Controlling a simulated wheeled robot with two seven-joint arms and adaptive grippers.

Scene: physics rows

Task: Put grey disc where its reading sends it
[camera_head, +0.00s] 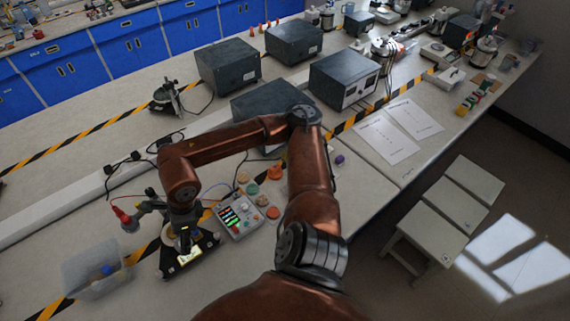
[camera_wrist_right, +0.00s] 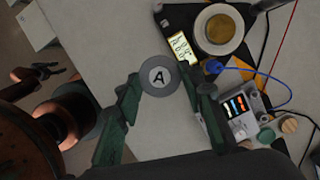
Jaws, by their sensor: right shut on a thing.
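I cannot read the display. In the head view my right arm covers much of this spot, and I cannot make out the disc.
A grey box with a coloured-bar screen (camera_head: 238,213) stands right of the instrument, with several coloured knobs or discs around it. Dark boxes (camera_head: 294,41) and printed sheets (camera_head: 384,138) lie farther back.

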